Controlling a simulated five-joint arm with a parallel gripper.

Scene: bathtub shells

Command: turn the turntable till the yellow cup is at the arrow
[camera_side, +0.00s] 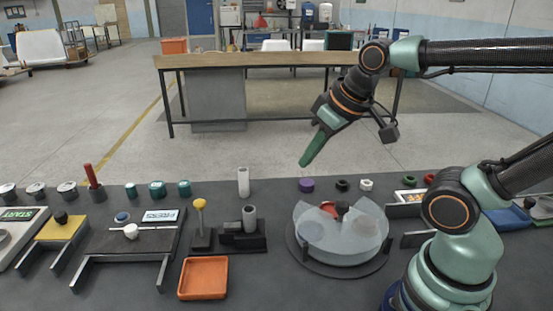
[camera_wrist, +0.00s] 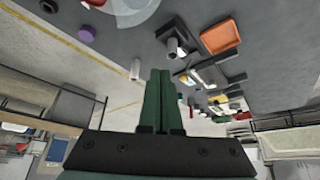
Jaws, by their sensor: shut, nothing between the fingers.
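The turntable (camera_side: 301,252) is a dark round disc at the right of the bench in the side view. A translucent whitish shell with raised, uneven walls (camera_side: 345,250) stands on it. A dark knob (camera_side: 342,207) and a small red piece (camera_side: 328,207) show at its middle. Its pale shell also shows at the top of the wrist view (camera_wrist: 133,14). I cannot make out a yellow cup or an arrow; the shell blurs what is inside. My gripper (camera_side: 304,163) is shut and empty, with green fingers in the air above and behind the turntable. It also shows in the wrist view (camera_wrist: 160,72).
My arm's base is close on the right.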

